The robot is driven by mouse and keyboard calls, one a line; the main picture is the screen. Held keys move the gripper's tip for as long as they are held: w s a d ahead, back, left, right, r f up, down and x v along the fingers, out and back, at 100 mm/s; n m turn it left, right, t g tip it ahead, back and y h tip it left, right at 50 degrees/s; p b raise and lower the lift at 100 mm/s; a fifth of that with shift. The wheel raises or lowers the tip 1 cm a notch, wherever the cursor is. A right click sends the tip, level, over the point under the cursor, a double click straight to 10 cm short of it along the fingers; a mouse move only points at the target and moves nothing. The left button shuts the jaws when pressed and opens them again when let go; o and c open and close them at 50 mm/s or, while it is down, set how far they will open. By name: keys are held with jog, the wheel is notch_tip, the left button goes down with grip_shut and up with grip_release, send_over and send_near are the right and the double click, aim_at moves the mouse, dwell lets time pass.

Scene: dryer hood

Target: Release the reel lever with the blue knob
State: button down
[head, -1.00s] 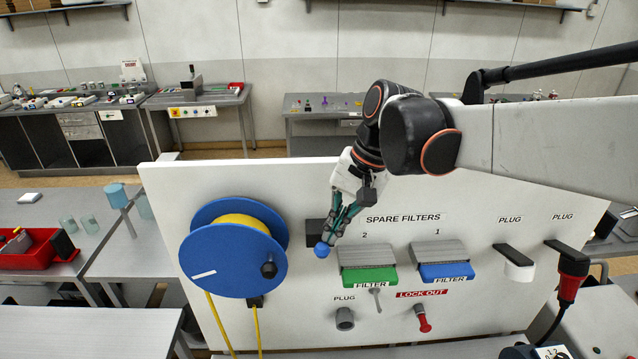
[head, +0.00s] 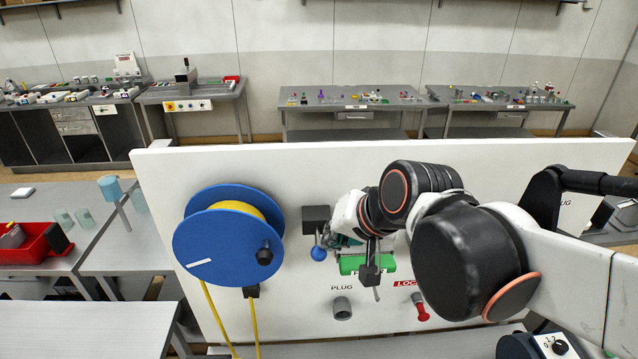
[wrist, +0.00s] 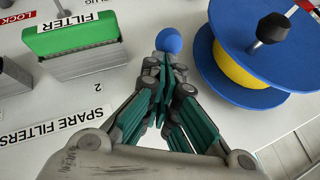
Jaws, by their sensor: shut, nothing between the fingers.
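The blue knob (head: 318,253) of the reel lever shows just left of my gripper in the head view, below a dark block (head: 315,219) on the white panel. In the wrist view the blue knob (wrist: 169,41) sits right at my fingertips. My gripper (wrist: 165,72) is shut with its fingers together and holds nothing. I cannot tell whether the fingertips touch the knob. The lever's arm is mostly hidden behind my fingers. The blue reel (head: 225,250) with yellow cable stands left of the knob in the head view. My wrist covers part of the panel's middle.
A green filter (head: 352,264) is close to my gripper, and it also shows in the wrist view (wrist: 73,36). Below are a grey plug socket (head: 342,308) and a red lock-out handle (head: 421,306). Yellow cable (head: 254,325) hangs below the reel.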

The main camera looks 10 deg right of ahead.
jog(key=f+t+b, duration=0.1)
jog(key=s+f+t+b, duration=0.1)
jog(key=t, duration=0.1)
jog(key=shift+f+n, duration=0.3)
jog(key=shift+f, duration=0.15)
dwell(0.6)
